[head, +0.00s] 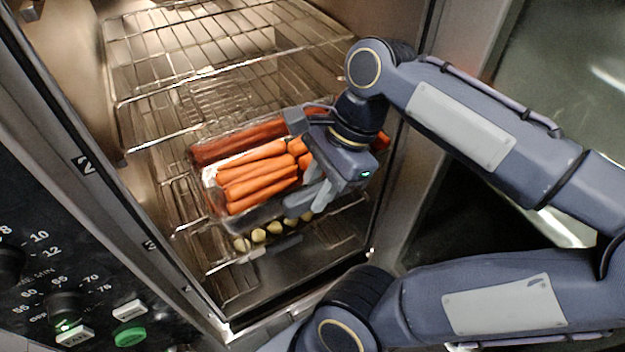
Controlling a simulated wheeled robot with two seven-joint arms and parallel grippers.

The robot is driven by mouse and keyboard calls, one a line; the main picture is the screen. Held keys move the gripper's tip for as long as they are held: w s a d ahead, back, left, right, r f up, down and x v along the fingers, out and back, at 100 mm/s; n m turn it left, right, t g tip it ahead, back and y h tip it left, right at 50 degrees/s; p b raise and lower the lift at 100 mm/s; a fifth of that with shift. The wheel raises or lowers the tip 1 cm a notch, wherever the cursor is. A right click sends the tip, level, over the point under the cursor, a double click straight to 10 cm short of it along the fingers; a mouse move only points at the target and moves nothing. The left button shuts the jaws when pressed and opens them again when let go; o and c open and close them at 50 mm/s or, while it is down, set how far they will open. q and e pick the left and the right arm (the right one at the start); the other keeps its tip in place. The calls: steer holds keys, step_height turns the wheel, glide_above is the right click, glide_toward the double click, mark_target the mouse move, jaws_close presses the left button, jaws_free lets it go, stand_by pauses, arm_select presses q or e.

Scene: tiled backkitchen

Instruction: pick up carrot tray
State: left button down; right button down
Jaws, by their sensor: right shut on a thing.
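The carrot tray (213,190) is a clear, shallow tray filled with several orange carrots (258,178). It is inside the open metal cabinet, at the level of a middle wire rack. My right gripper (308,201) reaches in from the right and is at the tray's front right side. Its fingers are shut on the tray there; the exact contact on the edge is hard to see. The gripper body and wrist hide the tray's right part. I cannot tell whether the tray rests on the rack. My left gripper is out of view.
An empty wire rack (215,50) is above the tray. Several small pale yellow round items (259,236) show just below the tray's front. The cabinet's left frame and a control panel (65,305) with knobs and a green button are at left. The cabinet's right wall is close to my arm.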

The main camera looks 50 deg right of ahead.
steer(key=shift+r, duration=0.3)
